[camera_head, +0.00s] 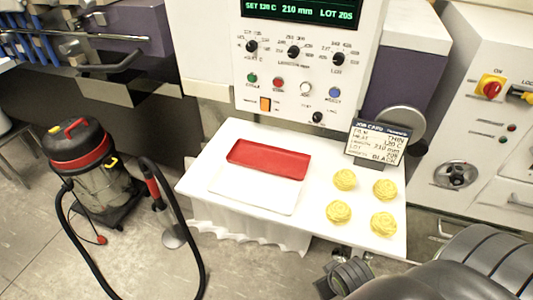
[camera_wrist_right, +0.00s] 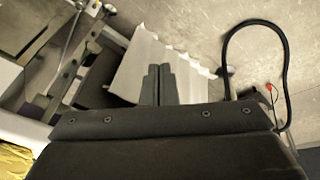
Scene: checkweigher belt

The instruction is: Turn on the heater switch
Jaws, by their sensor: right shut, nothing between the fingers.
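An orange rocker switch (camera_head: 265,104) sits low on the left of the white control panel (camera_head: 290,123), with a small label beside it too small to read surely. I take it for the heater switch; I cannot tell whether it is on or off. My right gripper (camera_wrist_right: 158,85) is shut and empty in the right wrist view, fingers together in front of a white pleated skirt below the table. In the head view my right arm comes in at the lower right, well below the panel; its fingertips are not clearly seen. My left gripper is not in view.
Above the switch are several round buttons (camera_head: 278,83) and black knobs (camera_head: 293,52) under a green display (camera_head: 300,9). The white table (camera_head: 232,140) holds a red tray (camera_head: 268,159), yellow coils (camera_head: 345,180) and a job card (camera_head: 378,143). A vacuum cleaner (camera_head: 95,170) stands left.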

